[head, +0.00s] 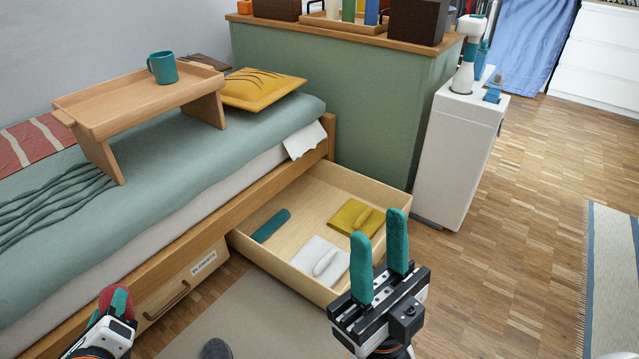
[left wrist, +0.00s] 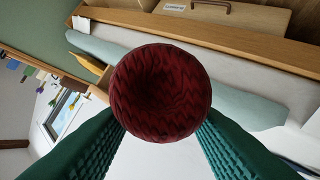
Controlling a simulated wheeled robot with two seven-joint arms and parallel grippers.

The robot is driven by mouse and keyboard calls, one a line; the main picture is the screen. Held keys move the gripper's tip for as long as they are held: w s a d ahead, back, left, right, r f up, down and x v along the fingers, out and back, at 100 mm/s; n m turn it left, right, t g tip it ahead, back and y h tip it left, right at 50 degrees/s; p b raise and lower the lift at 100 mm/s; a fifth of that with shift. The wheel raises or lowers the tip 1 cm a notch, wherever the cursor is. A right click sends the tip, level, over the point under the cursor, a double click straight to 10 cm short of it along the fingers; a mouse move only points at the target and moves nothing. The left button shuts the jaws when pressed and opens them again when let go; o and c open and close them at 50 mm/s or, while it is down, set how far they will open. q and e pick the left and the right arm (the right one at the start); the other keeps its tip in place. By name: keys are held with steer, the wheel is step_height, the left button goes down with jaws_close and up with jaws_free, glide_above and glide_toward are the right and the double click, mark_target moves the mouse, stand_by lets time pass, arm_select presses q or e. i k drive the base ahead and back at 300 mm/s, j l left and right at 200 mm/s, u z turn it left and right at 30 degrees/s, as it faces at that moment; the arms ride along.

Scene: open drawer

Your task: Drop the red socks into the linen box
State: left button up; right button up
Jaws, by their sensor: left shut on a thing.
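The red socks (left wrist: 160,92) are a dark red knitted roll, held between the two green fingers of my left gripper (head: 118,302). Part of the red roll (head: 106,297) shows in the head view at the bottom left, above the floor beside the bed. The open wooden drawer (head: 384,184) under the bed holds a teal roll, a folded white item and a folded mustard item. I see no label naming a linen box. My right gripper (head: 380,258) is open and empty, its fingers upright in front of the drawer's near corner.
A shut drawer (head: 163,289) with a label and handle lies left of the open one. The bed (head: 215,165) carries a wooden tray table (head: 130,98), teal mug (head: 163,67) and yellow cushion (head: 258,89). A green partition (head: 350,100) and white cabinet (head: 455,150) stand behind.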

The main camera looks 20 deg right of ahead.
mark_target(312, 230)
steer(key=i+l, duration=0.2)
steer(key=l, duration=0.2)
steer(key=i+l, duration=0.15)
steer(key=l, duration=0.25)
steer(key=i+l, duration=0.2)
steer(key=l, duration=0.2)
steer(key=i+l+z, duration=0.1)
steer(key=l, duration=0.3)
steer(key=i+l, duration=0.45)
steer(key=l, duration=0.3)
steer(key=i+l, duration=0.2)
steer(key=l, duration=0.15)
steer(key=l+z, duration=0.05)
